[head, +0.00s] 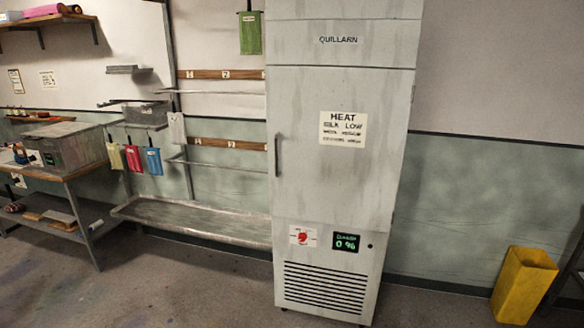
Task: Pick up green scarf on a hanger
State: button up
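A green scarf (250,35) hangs high on the wall rack, just left of the tall cabinet's top. It looks like a flat green cloth with a small pale tag. Its hanger is only partly visible, with a thin dark piece above the cloth at the picture's top edge. My gripper is not in view.
A tall grey cabinet (340,110) with a shut door stands right of the scarf. Below are a metal trough (200,222), a pale cloth (177,130) and yellow, red and blue cloths (153,161). A workbench (70,172) is left, a yellow bin (522,285) right. Front floor is clear.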

aim_at(250, 22)
jog(key=i+j+u, duration=0.15)
jog(key=i, duration=0.3)
jog(key=i+j+u, duration=0.15)
jog(key=i, duration=0.3)
jog(key=i+j+u, duration=0.1)
jog(key=i, duration=0.35)
jog(key=j, duration=0.1)
